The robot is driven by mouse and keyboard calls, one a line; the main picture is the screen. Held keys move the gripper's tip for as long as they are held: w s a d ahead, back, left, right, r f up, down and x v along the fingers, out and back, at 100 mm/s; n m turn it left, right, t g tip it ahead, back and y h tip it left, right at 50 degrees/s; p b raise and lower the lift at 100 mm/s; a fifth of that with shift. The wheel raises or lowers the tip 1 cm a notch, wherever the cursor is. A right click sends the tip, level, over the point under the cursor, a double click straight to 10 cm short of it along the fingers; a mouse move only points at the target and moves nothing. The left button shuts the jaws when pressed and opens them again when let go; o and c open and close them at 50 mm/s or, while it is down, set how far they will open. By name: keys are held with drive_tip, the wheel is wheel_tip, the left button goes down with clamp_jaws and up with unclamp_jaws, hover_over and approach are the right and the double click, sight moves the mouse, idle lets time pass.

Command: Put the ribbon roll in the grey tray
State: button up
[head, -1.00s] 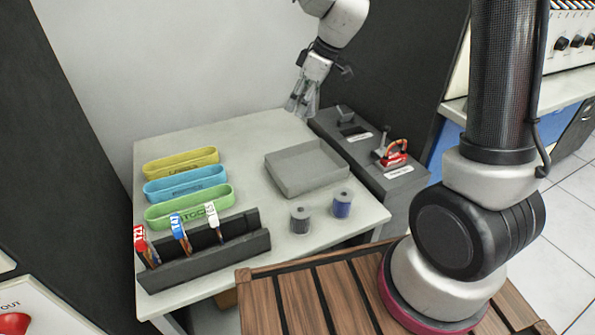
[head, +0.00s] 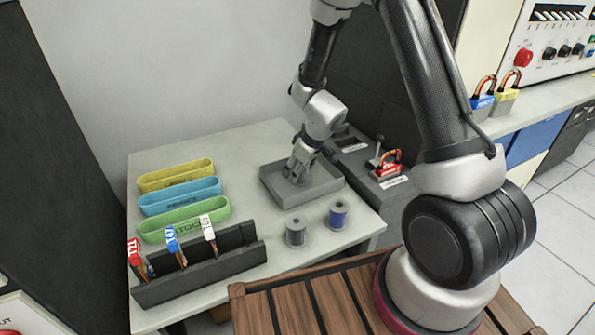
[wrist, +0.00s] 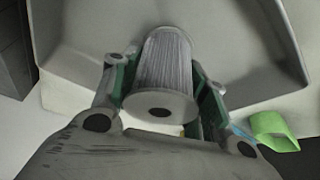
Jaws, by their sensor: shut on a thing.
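The grey tray (head: 330,189) is a shallow open box at the right of the table, with nothing seen in it apart from my gripper. My gripper (head: 298,174) points down into the tray's area, near its middle. In the wrist view my gripper (wrist: 164,82) is shut on a pale grey, ribbed ribbon roll (wrist: 168,58), with a green pad on each side of it. The roll's near end shows a dark centre hole. The tray's floor and wall (wrist: 262,62) lie behind the roll. I cannot tell whether the roll touches the floor.
Two spools, dark grey (head: 296,232) and blue (head: 338,214), stand in front of the tray. Yellow (head: 176,175), blue (head: 180,196) and green (head: 185,219) oblong bins lie left. A dark rack (head: 205,270) holds tagged items. A dark console (head: 362,160) adjoins the tray's right side.

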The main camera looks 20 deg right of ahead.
drive_tip(key=shift+f, duration=0.2)
drive_tip(key=shift+f, duration=0.2)
drive_tip(key=o, duration=1.1)
drive_tip(key=shift+r, duration=0.2)
